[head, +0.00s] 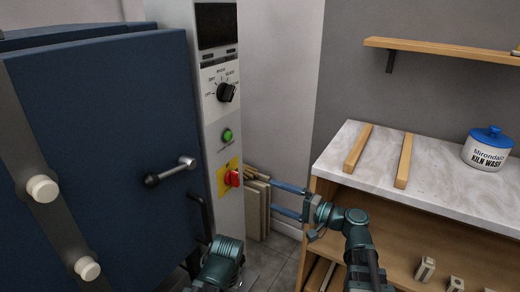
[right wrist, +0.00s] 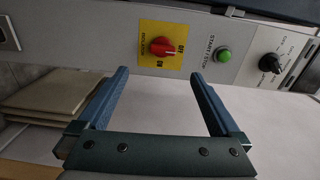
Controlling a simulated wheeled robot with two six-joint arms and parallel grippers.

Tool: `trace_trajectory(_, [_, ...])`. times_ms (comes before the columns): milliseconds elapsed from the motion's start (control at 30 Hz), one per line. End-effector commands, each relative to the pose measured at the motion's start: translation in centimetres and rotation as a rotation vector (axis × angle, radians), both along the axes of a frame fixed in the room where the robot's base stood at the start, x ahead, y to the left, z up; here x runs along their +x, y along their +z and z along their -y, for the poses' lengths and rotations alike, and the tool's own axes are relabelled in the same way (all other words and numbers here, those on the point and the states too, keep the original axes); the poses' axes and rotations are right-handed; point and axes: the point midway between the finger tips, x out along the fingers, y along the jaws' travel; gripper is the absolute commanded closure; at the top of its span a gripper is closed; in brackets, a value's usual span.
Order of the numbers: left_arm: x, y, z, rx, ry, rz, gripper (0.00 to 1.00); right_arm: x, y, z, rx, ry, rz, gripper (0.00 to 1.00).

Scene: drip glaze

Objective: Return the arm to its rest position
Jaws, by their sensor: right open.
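My right gripper (head: 273,196) is open and empty. Its two blue fingers point left toward the kiln's control column (head: 208,130), a short way from the red isolator knob (head: 233,178) on its yellow plate. In the right wrist view the open fingers (right wrist: 160,76) frame the space below the red knob (right wrist: 163,46), with nothing between them. My right arm reaches in from the bottom, in front of the wooden bench. My left gripper is not in view.
The blue kiln door (head: 110,120) with its handle (head: 170,172) fills the left. A marble-topped bench (head: 345,147) stands right, with two wooden strips and a kiln wash tub (head: 487,148). Pale slabs (head: 256,210) lean behind my fingers. A wall shelf (head: 440,50) hangs above.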

Motion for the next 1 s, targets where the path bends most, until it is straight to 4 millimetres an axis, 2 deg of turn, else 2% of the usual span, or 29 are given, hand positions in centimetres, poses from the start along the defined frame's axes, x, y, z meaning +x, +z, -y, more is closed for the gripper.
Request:
trace_trajectory(67, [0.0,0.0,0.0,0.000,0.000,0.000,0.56,-0.5,-1.3,-0.8,-0.059,0.024,-0.017,0.00])
trace_trajectory(167, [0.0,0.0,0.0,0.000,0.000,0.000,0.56,-1.7,-4.6,-2.4,-0.212,0.082,-0.060,0.00])
trace_trajectory(300, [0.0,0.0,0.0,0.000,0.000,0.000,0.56,-4.4,-10.8,-3.5,-0.515,0.191,-0.147,0.00])
trace_trajectory(367, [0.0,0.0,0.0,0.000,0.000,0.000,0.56,-5.7,-13.3,-3.3,-0.649,0.234,-0.187,0.00])
trace_trajectory(500, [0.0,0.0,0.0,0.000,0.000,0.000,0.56,-8.5,-17.9,-1.3,-0.947,0.320,-0.275,0.00])
trace_trajectory(600, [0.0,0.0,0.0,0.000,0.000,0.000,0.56,-10.0,-19.8,0.7,-1.128,0.362,-0.329,0.00])
trace_trajectory(700, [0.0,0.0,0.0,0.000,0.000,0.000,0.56,-11.2,-21.0,2.7,-1.287,0.393,-0.377,0.00])
trace_trajectory(867, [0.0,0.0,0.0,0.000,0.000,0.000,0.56,-12.7,-21.6,6.0,-1.515,0.423,-0.445,0.00])
trace_trajectory(1000, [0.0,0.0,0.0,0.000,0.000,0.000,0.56,-14.1,-21.6,2.2,-1.564,0.527,-0.402,0.00])
